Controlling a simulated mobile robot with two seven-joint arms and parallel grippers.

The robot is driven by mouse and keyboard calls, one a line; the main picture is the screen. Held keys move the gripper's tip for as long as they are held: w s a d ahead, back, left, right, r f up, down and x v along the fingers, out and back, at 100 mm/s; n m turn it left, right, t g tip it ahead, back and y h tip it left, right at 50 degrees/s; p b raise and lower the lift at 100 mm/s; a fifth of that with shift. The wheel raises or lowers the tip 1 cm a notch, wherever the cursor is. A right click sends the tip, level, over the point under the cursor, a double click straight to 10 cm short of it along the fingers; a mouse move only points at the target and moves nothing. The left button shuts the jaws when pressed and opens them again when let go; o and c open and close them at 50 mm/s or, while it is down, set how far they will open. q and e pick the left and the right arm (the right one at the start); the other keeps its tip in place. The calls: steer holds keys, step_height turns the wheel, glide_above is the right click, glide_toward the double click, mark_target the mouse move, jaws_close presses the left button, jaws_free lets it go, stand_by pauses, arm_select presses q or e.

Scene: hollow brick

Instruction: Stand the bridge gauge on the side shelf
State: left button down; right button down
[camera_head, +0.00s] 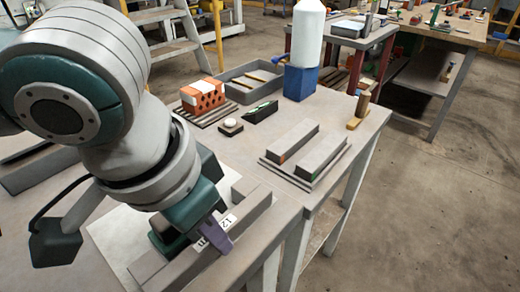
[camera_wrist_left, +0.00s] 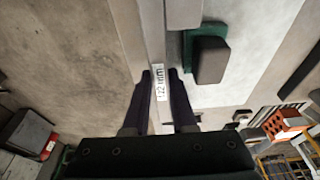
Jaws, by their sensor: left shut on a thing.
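The bridge gauge (camera_head: 185,271) looks like a long grey bar with a block at each end, lying near the front edge of the bench. A white label on it reads about "122 mm" in the left wrist view (camera_wrist_left: 160,83). My left gripper (camera_head: 215,236) is shut on the bar at the label, with one finger on each side in the left wrist view (camera_wrist_left: 160,75). The arm hides part of the gauge. A board low between the bench legs (camera_head: 325,232) may be the side shelf; I cannot tell. My right gripper is not in view.
Two grey bars (camera_head: 320,155) lie on a slatted plate at the bench's right. Behind are an orange brick (camera_head: 203,96), a grey tray (camera_head: 236,92) and a white bottle on a blue block (camera_head: 299,82). A green piece with a dark block (camera_wrist_left: 210,60) is beside the gauge.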

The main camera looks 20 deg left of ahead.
arm_select(q)
steer(key=shift+f, duration=0.1)
steer(key=c, duration=1)
jaws_free()
